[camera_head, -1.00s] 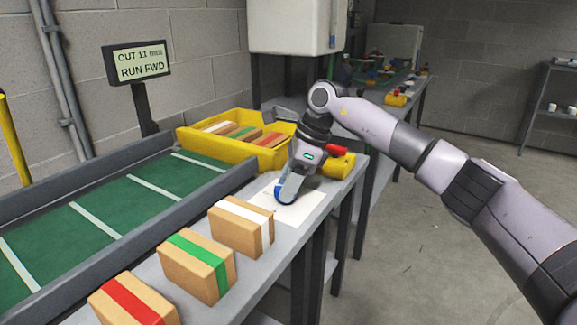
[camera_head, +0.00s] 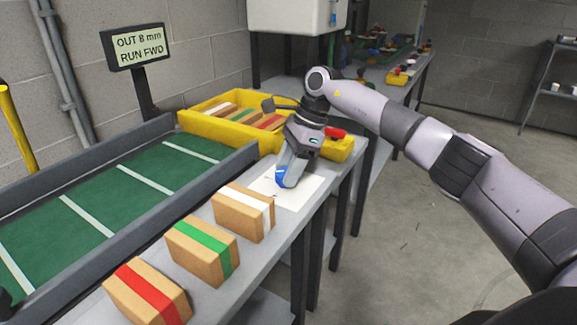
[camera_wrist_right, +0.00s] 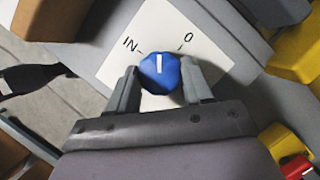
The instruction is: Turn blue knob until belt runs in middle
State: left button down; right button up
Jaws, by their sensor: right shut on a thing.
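The blue knob (camera_wrist_right: 160,73) sits on a white plate (camera_wrist_right: 108,63) marked IN and 0. Its white pointer line points between the two marks. My right gripper (camera_wrist_right: 161,80) is shut on the knob, one finger on each side. In the head view, the right gripper (camera_head: 285,180) reaches down to the knob (camera_head: 281,176), which is partly hidden by the fingers. The green belt (camera_head: 105,205) with white cross stripes runs between dark rails. The display (camera_head: 137,47) reads OUT 8 mm, RUN FWD. My left gripper cannot be made out.
Cartons with a white (camera_head: 243,212), a green (camera_head: 203,248) and a red band (camera_head: 147,292) stand along the grey ledge beside the belt. A yellow bin (camera_head: 215,128) with more cartons and a yellow box with a red top (camera_head: 335,133) are close to my right gripper.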

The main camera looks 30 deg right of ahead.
jog(key=o, duration=1)
jog(key=shift+o, duration=0.2)
jog(key=shift+r, duration=0.1)
jog(key=v, duration=0.7)
jog(key=shift+p, duration=0.35)
